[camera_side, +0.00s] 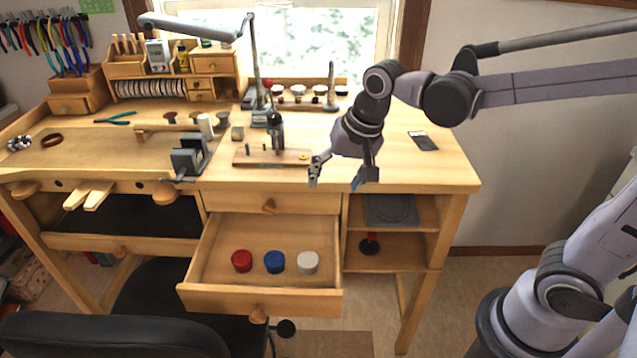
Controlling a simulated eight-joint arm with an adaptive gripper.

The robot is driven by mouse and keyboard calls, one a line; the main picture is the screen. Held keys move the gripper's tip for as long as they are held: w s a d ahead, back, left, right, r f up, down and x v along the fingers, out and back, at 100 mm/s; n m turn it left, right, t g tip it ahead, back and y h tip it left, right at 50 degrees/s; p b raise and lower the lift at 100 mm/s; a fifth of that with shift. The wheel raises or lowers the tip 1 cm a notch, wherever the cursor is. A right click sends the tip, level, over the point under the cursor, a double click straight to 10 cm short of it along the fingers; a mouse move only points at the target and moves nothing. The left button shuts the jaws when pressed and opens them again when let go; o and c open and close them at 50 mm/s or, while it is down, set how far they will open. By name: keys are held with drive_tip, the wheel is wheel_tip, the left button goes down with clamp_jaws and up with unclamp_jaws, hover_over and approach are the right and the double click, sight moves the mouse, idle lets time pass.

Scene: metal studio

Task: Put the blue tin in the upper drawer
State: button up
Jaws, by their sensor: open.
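The blue tin (275,262) stands in the open lower drawer (262,299), between a red tin (241,261) and a white tin (308,262). The upper drawer (290,203) is shut, with a round knob on its front. My gripper (336,178) is open and empty in front of the bench's front edge. It is above and to the right of the tins, with its fingers apart and pointing down.
A metal vise (188,158) is to the left. Open shelves (400,245) are right of the drawers. A black chair (110,333) is in front.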

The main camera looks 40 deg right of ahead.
drive_tip(key=s+d+n+t, duration=0.1)
drive_tip(key=s+d+n, duration=0.1)
drive_tip(key=s+n, duration=0.1)
drive_tip(key=s+d+f+n+t, duration=0.1)
drive_tip(key=s+d+n+t, duration=0.1)
drive_tip(key=s, duration=0.4)
drive_tip(key=shift+s+d+n+h, duration=0.3)
drive_tip(key=shift+d+n, duration=0.5)
drive_tip(key=shift+n, duration=0.3)
